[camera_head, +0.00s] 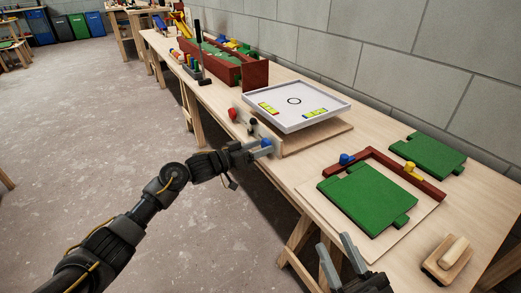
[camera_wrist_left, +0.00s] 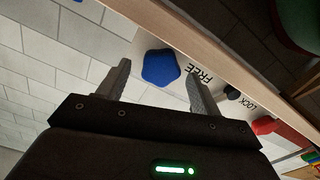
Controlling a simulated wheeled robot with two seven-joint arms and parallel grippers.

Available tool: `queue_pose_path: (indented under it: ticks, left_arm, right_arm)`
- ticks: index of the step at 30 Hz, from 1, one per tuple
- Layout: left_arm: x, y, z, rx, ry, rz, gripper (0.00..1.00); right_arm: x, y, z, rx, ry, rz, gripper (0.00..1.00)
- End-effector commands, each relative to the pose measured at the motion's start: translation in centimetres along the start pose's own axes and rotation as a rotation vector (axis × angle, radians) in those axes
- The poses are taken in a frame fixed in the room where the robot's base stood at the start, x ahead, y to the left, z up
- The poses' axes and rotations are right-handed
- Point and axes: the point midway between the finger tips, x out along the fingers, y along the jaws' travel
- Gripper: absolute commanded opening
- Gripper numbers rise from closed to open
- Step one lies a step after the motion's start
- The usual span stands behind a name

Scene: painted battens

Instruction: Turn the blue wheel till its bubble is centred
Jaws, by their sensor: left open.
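The blue wheel (camera_wrist_left: 161,68) is on the front panel of the tilting-table stand. In the left wrist view it shows between the open fingers of my left gripper (camera_wrist_left: 160,88); I cannot tell if they touch it. In the head view the left gripper (camera_head: 262,148) is at the panel, with the blue wheel (camera_head: 266,142) partly hidden by it. The white tray (camera_head: 294,120) carries two yellow-green vials, one on the left (camera_head: 268,108) and one on the right (camera_head: 314,113); their bubbles are too small to read. My right gripper (camera_head: 341,258) is open and empty at the bottom.
A red wheel (camera_wrist_left: 264,125) and a black knob (camera_wrist_left: 232,93) between FREE and LOCK labels share the panel. Green boards (camera_head: 365,198) and a dark red batten (camera_head: 390,170) lie to the right, near a wooden float (camera_head: 447,260). A red-brown box (camera_head: 210,62) stands behind.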

Motion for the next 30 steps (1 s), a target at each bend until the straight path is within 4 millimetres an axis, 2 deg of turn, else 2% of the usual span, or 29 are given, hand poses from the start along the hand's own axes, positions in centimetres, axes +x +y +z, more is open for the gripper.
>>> queue_pose_path:
  ticks: [4,12,22,30]
  left_arm:
    - [0.78,-0.03,0.0,0.0,0.0,-0.001,0.65]
    - [0.87,-0.01,-0.04,0.0,0.0,-0.001,0.65]
    - [0.84,-0.03,-0.03,0.0,0.0,-0.001,0.22]
    - [0.84,0.01,-0.09,0.03,0.0,-0.001,0.2]
  right_arm:
    - [-0.01,0.21,-0.3,-0.002,0.031,0.006,0.36]
    - [0.01,0.25,-0.39,-0.003,0.035,0.007,0.36]
    - [0.01,0.24,-0.38,-0.003,0.034,0.007,0.36]
    - [0.13,0.14,-0.36,-0.002,0.02,0.003,0.36]
